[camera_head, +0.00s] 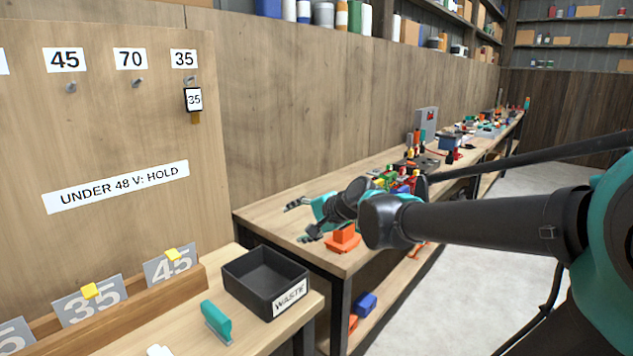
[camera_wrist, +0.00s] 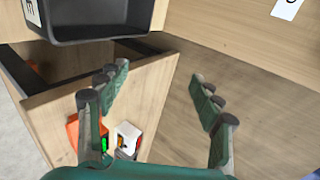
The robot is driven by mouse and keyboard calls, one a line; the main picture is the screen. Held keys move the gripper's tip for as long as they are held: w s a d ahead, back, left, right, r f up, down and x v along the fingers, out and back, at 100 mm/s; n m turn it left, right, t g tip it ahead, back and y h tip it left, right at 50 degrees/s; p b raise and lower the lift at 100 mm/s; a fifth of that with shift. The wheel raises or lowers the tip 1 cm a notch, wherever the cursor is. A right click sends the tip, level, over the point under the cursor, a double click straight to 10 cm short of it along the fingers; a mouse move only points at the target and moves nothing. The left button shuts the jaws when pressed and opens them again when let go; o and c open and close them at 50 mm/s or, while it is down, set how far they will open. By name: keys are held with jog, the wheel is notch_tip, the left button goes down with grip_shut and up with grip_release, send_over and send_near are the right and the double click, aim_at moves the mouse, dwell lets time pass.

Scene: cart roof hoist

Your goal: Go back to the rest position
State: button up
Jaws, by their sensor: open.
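My gripper (camera_head: 303,219) is open and empty, stretched out over the near end of the long workbench (camera_head: 274,209), to the right of the black waste bin. In the wrist view my gripper (camera_wrist: 163,98) shows two spread fingers with nothing between them. Below the fingers are the bench top and an orange object with a white box-like item beside it. In the head view an orange object (camera_head: 342,239) sits on the bench just under my gripper. My arm reaches in from the right side of the picture.
A tag marked 35 (camera_head: 194,100) hangs on the wooden board. Grey floor (camera_head: 475,250) is clear on the right.

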jog(key=s+d+f+n+g+h, duration=0.1)
jog(key=s+d+f+n+h, duration=0.3)
jog(key=s+d+f, duration=0.4)
jog(key=s+d+f+n+g+h, duration=0.2)
jog(key=s+d+f+n+h, duration=0.2)
jog(key=s+d+f, duration=0.5)
jog(key=d+f, duration=0.6)
jog(key=d, duration=0.1)
jog(key=shift+g+h, duration=0.3)
jog(key=shift+w+d+r, duration=0.1)
jog(key=shift+c, duration=0.5)
